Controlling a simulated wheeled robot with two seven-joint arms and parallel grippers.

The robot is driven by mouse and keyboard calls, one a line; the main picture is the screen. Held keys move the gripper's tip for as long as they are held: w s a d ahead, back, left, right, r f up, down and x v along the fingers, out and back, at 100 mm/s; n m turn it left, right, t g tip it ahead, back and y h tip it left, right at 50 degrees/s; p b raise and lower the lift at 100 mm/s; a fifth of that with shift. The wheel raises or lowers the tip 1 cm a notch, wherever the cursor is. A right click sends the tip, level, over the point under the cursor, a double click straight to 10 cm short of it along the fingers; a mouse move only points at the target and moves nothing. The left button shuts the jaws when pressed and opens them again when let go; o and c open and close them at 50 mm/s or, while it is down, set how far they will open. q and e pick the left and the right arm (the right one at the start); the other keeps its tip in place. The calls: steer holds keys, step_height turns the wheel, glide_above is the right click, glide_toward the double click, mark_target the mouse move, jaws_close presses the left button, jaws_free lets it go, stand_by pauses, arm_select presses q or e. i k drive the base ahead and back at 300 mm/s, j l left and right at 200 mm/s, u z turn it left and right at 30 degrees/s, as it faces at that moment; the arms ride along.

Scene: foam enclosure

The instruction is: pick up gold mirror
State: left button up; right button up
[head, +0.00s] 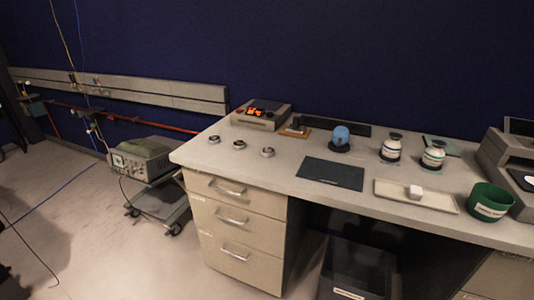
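Three small round mounted pieces stand in a row on the left part of the light grey desk (330,208). They are a left one (214,139), a middle one (239,145) and a right one (267,152). Each looks like a small ring or disc with a dark and pale rim. They are too small for me to tell which is the gold mirror. Neither of my grippers is in view.
Behind the pieces sits a box with an orange display (262,114). To the right are a dark mat (331,173), a blue ball-shaped item (340,137), two jars (391,148) (433,155), a pale tray (386,190) and a green container (489,202). Drawers (234,220) are below.

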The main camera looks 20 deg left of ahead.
mark_target(239, 145)
steer(key=i+j+z, duration=0.25)
steer(key=j+z, duration=0.15)
steer(key=j, duration=0.75)
steer(key=j+z, duration=0.35)
steer(key=j, duration=0.75)
steer(key=j+z, duration=0.4)
steer(key=j, duration=0.8)
